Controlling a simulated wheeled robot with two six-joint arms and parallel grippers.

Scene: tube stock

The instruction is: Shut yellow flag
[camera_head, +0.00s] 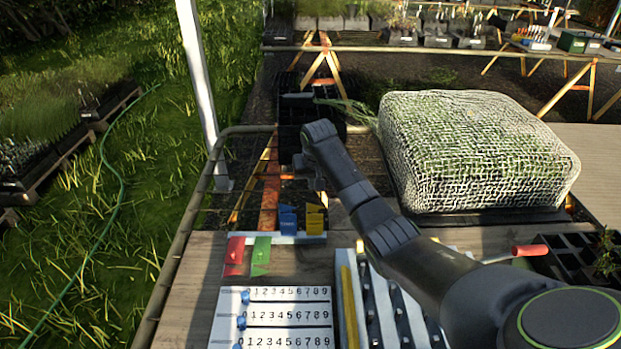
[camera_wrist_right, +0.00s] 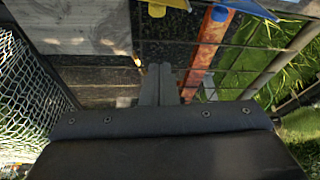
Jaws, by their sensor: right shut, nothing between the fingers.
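The yellow flag (camera_head: 314,219) stands raised at the right end of a pale flag rail (camera_head: 285,239) on the table's far edge. A yellow piece (camera_wrist_right: 157,8), seemingly this flag, shows at the top edge of the right wrist view. My right gripper (camera_head: 303,165) is beyond the rail, apart from the flag; its dark fingers are hard to make out there. In the right wrist view the fingers (camera_wrist_right: 167,70) are together and empty. My left gripper is not in view.
A blue flag (camera_head: 288,219) stands beside the yellow one. Red (camera_head: 235,255) and green (camera_head: 261,255) flags lie toward the front. A netted bale (camera_head: 475,150) is at right. A number board (camera_head: 285,318) lies in front. An orange trestle leg (camera_wrist_right: 205,50) stands below.

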